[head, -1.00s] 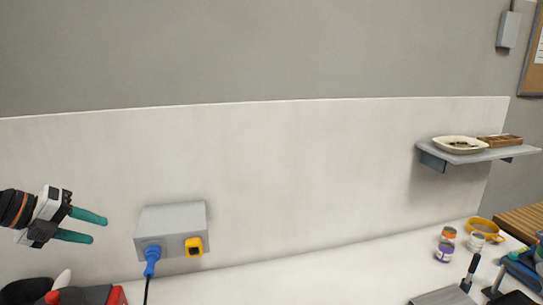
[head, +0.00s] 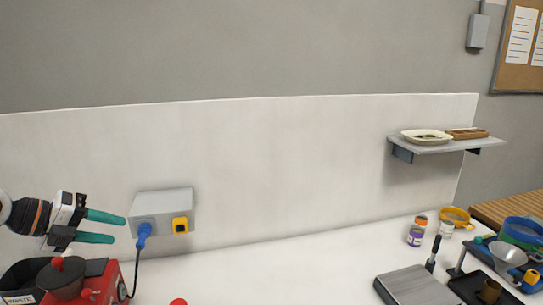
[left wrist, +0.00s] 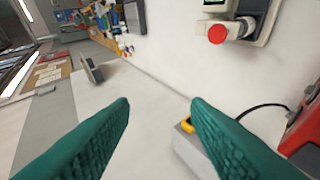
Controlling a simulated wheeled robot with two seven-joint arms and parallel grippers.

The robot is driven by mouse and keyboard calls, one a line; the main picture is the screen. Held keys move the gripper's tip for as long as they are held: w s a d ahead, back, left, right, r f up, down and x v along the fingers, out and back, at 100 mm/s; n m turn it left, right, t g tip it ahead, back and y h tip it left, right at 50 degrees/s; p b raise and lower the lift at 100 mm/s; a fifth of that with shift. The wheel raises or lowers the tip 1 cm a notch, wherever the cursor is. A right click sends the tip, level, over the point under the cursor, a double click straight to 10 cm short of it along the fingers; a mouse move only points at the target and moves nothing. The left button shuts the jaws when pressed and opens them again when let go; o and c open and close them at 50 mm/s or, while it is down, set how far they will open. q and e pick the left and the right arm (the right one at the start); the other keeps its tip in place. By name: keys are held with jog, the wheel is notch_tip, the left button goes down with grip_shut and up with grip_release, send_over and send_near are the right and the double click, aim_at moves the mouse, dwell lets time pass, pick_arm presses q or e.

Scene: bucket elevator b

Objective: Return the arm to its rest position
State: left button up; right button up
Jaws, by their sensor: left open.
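My left gripper (head: 118,228) comes in from the left in the head view. Its two green fingers are apart with nothing between them, and it is held in the air in front of the white wall panel. In the left wrist view the same open fingers (left wrist: 160,115) reach in from the bottom, with clear space between them. My right gripper is not in view.
A grey socket box (head: 160,203) with a blue plug (head: 144,232) is right of my left gripper. Below the gripper are a red machine (head: 108,280) and a dark waste bin (head: 20,275). A shelf (head: 450,147) with dishes is at right. The middle counter is clear.

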pick_arm(q)
jog(key=d+n+t+h, duration=0.3)
jog(key=d+t+h, duration=0.3)
jog(key=d, duration=0.6)
jog(key=s+a+f+n+t+y, duration=0.1)
jog(key=s+a+f+n+y, duration=0.25)
jog(key=f+n+y, duration=0.7)
jog(key=s+a+f+n+t+y, duration=0.15)
jog(key=s+f+n+y, duration=0.4)
jog(key=n, duration=0.85)
jog(key=s+d+f+n+g+h, duration=0.1)
jog(key=s+d+f+g, duration=0.2)
jog(key=s+f+g, duration=0.5)
jog(key=s+d+f+n+g+h, duration=0.15)
jog(key=s+f+g, duration=0.35)
jog(key=s+f, duration=0.65)
notch_tip(320, 180, down, 29)
jog(key=s+b, duration=0.2)
jog(key=b, duration=0.4)
jog(key=s+a+f+g+y+b, duration=0.1)
jog(key=s+f+b, duration=0.3)
jog(key=s+f, duration=1.2)
notch_tip(320, 180, down, 5)
jog(key=shift+s+a+r+m+g, duration=0.15)
jog(key=shift+s+a+m+g, duration=0.15)
jog(key=shift+s+a+g, duration=0.25)
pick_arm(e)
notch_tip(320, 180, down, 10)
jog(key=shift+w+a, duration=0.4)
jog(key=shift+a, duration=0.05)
